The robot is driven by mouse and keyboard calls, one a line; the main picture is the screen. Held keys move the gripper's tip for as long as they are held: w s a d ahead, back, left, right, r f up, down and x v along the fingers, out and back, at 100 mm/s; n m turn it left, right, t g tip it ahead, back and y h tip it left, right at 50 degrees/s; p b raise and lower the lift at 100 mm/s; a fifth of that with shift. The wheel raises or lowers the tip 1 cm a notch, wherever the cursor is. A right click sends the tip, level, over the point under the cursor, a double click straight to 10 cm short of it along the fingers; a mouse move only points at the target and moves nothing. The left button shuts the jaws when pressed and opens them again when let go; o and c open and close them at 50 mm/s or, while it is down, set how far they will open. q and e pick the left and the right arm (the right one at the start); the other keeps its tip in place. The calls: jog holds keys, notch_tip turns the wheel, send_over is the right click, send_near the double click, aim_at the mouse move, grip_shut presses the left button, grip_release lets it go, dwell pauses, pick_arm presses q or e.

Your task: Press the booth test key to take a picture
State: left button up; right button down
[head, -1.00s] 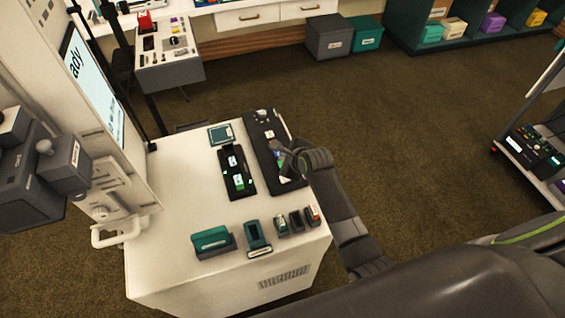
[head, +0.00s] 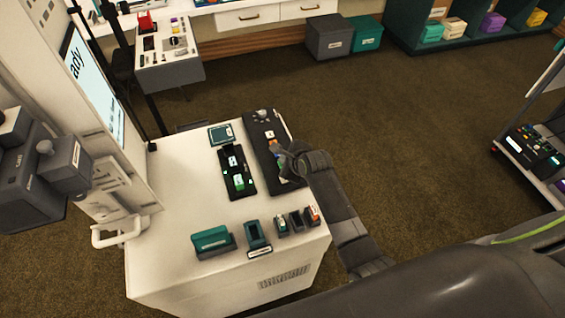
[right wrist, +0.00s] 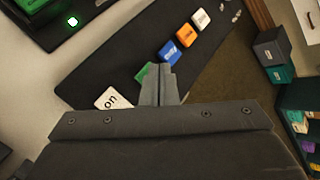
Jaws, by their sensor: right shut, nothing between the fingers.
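A long black key panel (head: 257,125) lies on the right side of the white cabinet top. I cannot tell by label which is the booth test key. My right gripper (right wrist: 160,72) is shut and empty, its tips over the green key and partly hiding it. Contact cannot be told. In the head view the right gripper (head: 283,151) is over the panel. My left gripper is out of view.
A second black panel (head: 233,160) with a green block lies left of the key panel; a green light (right wrist: 73,21) glows nearby. Teal and dark holders (head: 212,240) line the cabinet's front. A booth screen (head: 85,75) reading "ady" stands left. Open carpet lies to the right.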

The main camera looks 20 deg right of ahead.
jog(key=shift+f, duration=0.4)
dwell(0.6)
jog(key=shift+r+p, duration=0.85)
jog(key=shift+p, duration=0.2)
notch_tip(320, 180, up, 5)
jog(key=p, duration=0.6)
dwell(0.3)
